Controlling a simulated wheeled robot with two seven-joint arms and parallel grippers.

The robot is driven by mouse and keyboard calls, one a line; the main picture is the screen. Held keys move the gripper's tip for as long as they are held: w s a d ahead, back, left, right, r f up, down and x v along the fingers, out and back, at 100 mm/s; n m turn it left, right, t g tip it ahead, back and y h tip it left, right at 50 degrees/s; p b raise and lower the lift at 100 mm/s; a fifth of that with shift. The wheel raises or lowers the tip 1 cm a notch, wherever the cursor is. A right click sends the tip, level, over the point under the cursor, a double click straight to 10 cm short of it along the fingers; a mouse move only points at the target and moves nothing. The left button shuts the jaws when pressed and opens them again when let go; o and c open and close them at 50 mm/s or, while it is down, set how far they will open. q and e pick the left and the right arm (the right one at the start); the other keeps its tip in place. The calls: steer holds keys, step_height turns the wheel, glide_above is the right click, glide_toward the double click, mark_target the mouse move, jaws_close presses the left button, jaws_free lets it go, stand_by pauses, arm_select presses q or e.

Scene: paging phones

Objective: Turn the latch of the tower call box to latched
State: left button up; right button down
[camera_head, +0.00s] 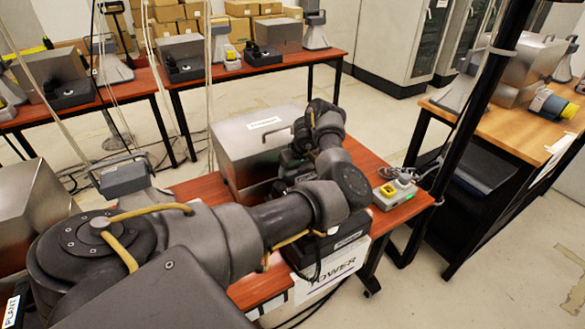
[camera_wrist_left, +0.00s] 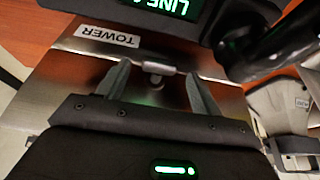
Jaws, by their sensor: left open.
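The tower call box (camera_head: 250,135) is a metal box on the red-brown table in the head view, partly hidden by my left arm. In the left wrist view its metal face (camera_wrist_left: 75,75) carries a TOWER label. A small metal latch (camera_wrist_left: 158,68) with a short crossbar sits on that face. My left gripper (camera_wrist_left: 157,73) is open, its two fingers on either side of the latch. I cannot tell whether they touch it. In the head view my arm hides the latch. My right gripper is not in view.
A green-lit display reading LINE (camera_wrist_left: 160,5) lies past the latch. A grey device (camera_wrist_left: 282,108) is to the right in the wrist view. A small box with a yellow part (camera_head: 394,192) is on the table's right end. Other call boxes stand on tables behind; the floor between is open.

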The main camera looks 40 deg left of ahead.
arm_select(q)
steer(key=shift+w+a+f, duration=0.1)
steer(key=shift+a+f, duration=0.15)
steer(key=shift+f, duration=0.45)
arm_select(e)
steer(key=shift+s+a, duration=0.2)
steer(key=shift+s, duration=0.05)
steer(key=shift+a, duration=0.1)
arm_select(q)
steer(key=shift+c, duration=0.4)
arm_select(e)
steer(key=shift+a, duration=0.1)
arm_select(q)
steer(key=c, duration=0.9)
steer(key=shift+s+r+t+p, duration=0.25)
steer(key=shift+t+p, duration=0.45)
steer(key=shift+p, duration=0.45)
steer(key=shift+a+f+n+t+h+p, duration=0.1)
steer(key=shift+f+n+t+h+p, duration=0.25)
steer(key=shift+t, duration=0.25)
steer(key=shift+r, duration=0.1)
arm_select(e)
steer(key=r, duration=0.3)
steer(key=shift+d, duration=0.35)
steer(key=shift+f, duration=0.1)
